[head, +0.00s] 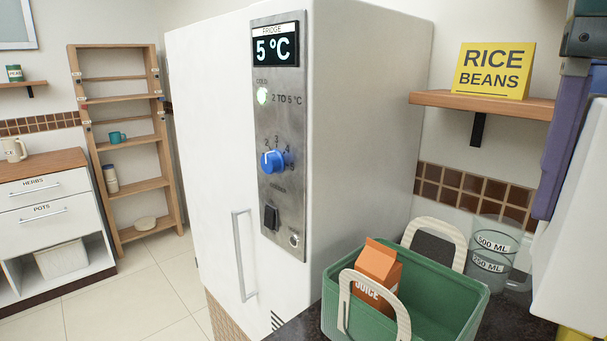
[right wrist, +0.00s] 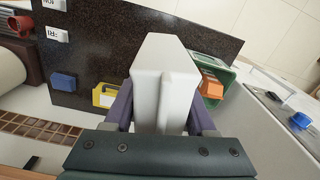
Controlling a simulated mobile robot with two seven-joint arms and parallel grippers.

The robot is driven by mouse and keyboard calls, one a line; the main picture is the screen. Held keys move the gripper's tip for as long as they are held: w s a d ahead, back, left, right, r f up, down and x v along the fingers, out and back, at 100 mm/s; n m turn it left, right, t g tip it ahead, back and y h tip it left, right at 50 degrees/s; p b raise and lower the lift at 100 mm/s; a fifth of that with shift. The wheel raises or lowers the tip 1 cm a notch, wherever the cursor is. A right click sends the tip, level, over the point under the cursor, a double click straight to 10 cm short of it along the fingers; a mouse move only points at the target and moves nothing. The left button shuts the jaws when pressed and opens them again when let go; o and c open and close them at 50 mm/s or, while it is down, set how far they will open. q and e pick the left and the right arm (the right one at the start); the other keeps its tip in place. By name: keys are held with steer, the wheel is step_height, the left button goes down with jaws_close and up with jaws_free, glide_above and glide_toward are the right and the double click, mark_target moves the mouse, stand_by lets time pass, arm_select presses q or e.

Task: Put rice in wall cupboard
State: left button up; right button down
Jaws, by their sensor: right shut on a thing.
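My right gripper (head: 565,140) is at the right edge of the head view, its purple fingers on either side of a plain white pack (head: 575,230). The right wrist view also shows the gripper (right wrist: 160,108) shut on the white pack (right wrist: 158,68), held above the dark counter. No label shows on the pack, so I cannot tell if it is rice. A yellow sign reading RICE BEANS (head: 491,70) stands on a wooden wall shelf (head: 480,104), left of my gripper. No closed wall cupboard shows. My left gripper is out of view.
A green basket (head: 440,300) with an orange juice carton (head: 374,280) and a clear measuring jug (head: 490,255) stand below the shelf. The white fridge (head: 375,120) fills the middle. A yellow item (right wrist: 106,95) and a blue item (right wrist: 63,81) are on the counter (right wrist: 110,45).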

steer(key=s+a+r+n+p, duration=0.1)
steer(key=s+r+n+p, duration=0.1)
steer(key=r+p, duration=0.9)
steer(key=s+a+r+n+p, duration=0.1)
steer(key=s+r+n+p, duration=0.1)
steer(key=r+p, duration=0.8)
steer(key=s+a+r+n+p, duration=0.1)
steer(key=s+r+n+p, duration=0.1)
steer(key=r+p, duration=0.9)
steer(key=shift+s+r+n+p, duration=0.15)
steer(key=shift+r+n+p, duration=0.15)
steer(key=shift+r+n, duration=0.5)
steer(key=shift+a+f, duration=0.15)
steer(key=shift+f, duration=0.05)
